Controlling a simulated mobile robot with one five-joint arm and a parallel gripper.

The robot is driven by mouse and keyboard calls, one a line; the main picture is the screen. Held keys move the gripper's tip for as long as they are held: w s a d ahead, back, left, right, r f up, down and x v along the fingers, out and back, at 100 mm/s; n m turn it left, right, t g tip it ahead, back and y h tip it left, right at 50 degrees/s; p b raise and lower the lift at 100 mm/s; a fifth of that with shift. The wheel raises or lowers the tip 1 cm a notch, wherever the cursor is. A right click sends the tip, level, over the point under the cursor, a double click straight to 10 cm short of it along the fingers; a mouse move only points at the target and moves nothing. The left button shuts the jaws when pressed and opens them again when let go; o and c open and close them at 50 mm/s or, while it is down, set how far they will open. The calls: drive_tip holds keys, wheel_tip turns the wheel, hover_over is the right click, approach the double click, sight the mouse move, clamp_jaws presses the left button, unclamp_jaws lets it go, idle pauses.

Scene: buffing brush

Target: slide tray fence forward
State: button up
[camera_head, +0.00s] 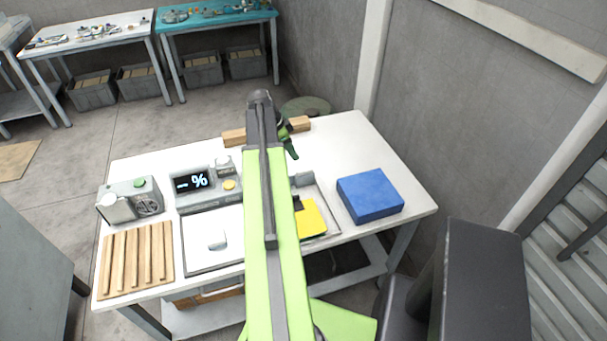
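A shallow tray (190,268) with a thin dark rim and pale floor lies along the front of the white table. My green arm crosses over its middle and hides that part. A small white block (217,240) sits in its left part. A yellow block (311,219) with a dark piece at its left is in its right part. A small grey block (304,179) stands near the tray's back edge, right of my arm; I cannot tell whether it is the fence.
A blue box (369,196) stands to the right on the white table (345,140). A display unit (208,190), a grey device (129,200) and a wooden slatted rack (137,259) stand left. A wooden bar (299,124) lies at the back. The table's back right is clear.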

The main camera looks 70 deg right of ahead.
sight(304, 170)
drive_tip(key=b+x, duration=0.9)
drive_tip(key=x, duration=0.2)
drive_tip(key=shift+d+f, duration=0.1)
drive_tip(key=shift+f, duration=0.2)
drive_tip(key=shift+r, duration=0.1)
drive_tip(key=shift+c, duration=0.2)
clamp_jaws()
idle(0.4)
